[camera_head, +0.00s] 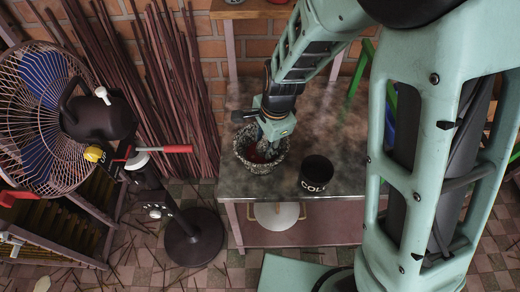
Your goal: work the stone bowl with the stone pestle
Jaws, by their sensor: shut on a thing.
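The stone bowl (261,165) is a dark, rough mortar standing near the left edge of the table top, with something reddish inside. My gripper (266,142) reaches down from above into the bowl's mouth. It is shut on the stone pestle, which is mostly hidden by the gripper and the bowl's rim. I cannot tell whether the pestle's lower end touches the bottom of the bowl.
A black cup (316,174) with white lettering stands right of the bowl on the metal table (345,150). A caged fan (45,115) on a stand is at left. Bundles of dark red sticks (150,80) lean on the brick wall. Thin sticks litter the tiled floor.

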